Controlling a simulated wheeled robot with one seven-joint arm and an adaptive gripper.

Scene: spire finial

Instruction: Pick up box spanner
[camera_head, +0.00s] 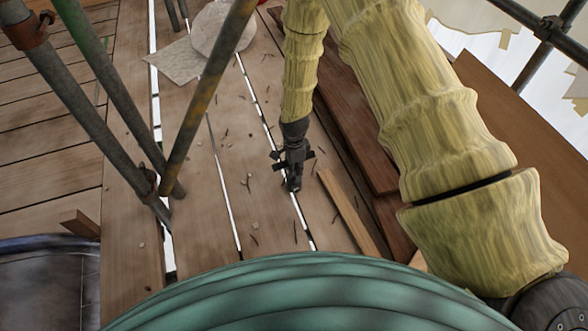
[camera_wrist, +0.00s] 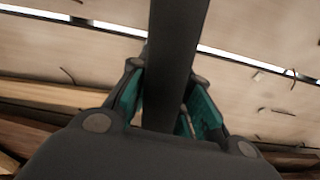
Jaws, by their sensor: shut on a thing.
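My gripper (camera_head: 292,165) hangs over the wooden planks in the middle of the head view. In the wrist view my gripper (camera_wrist: 166,95) has its teal-padded fingers on either side of a long dark grey bar, which I take to be the box spanner (camera_wrist: 175,45). The fingers are shut on it. The bar runs up out of the top of the wrist view, so its far end is hidden. In the head view the dark spanner blends with the dark fingers, and I cannot tell whether it touches the planks.
A light wooden batten (camera_head: 347,213) lies right of my gripper, beside dark reddish boards (camera_head: 345,120). Scaffold poles (camera_head: 207,95) stand at the left. A whitish sack (camera_head: 222,28) lies at the back. Bent nails and chips litter the gapped planks (camera_head: 205,215).

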